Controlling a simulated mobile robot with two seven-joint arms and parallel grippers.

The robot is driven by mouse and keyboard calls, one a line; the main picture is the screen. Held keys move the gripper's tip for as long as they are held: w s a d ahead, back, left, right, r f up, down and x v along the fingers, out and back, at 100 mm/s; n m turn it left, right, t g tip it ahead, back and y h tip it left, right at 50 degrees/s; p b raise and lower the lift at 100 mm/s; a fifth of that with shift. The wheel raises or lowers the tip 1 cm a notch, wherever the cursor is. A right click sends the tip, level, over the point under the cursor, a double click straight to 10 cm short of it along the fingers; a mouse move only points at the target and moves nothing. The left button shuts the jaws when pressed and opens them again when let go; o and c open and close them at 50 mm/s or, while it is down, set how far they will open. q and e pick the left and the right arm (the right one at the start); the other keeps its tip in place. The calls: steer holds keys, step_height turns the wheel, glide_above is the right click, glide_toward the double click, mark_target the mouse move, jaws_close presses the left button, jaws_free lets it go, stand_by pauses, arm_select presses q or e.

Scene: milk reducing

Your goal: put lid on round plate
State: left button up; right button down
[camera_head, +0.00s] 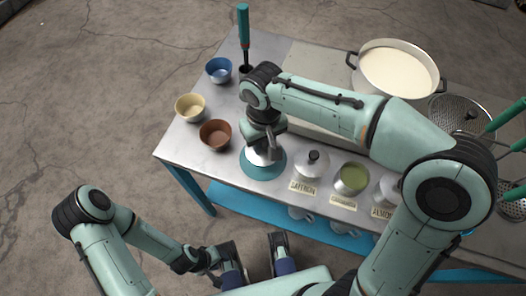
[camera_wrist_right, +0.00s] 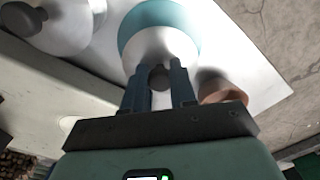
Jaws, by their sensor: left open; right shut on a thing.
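The round plate is a teal disc (camera_head: 248,172) near the table's front edge, left of the saffron label; its teal rim also shows in the right wrist view (camera_wrist_right: 192,22). The silver-white lid (camera_head: 258,158) is over the middle of the plate. In the right wrist view the lid (camera_wrist_right: 160,45) has a dark knob (camera_wrist_right: 158,78) between the fingers. My right gripper (camera_wrist_right: 158,82) is shut on that knob, pointing down over the plate. I cannot tell whether the lid touches the plate. My left gripper (camera_head: 258,266) is open and empty, low in front of the table.
Blue (camera_head: 219,70), cream (camera_head: 190,107) and brown (camera_head: 215,134) bowls stand left of the plate. A lidded saffron pot (camera_head: 313,163) and an open pot with green contents (camera_head: 351,178) stand to its right. A large milk pan (camera_head: 397,70) is at the back right.

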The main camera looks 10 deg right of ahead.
mark_target(263, 152)
steer(key=shift+f+b, duration=0.5)
steer(key=shift+f, duration=2)
steer(key=shift+f, duration=0.2)
steer(key=c, duration=0.9)
jaws_free()
steer(key=shift+r, duration=0.1)
step_height(263, 152, up, 12)
steer(key=p, duration=0.3)
steer(key=shift+r, duration=0.15)
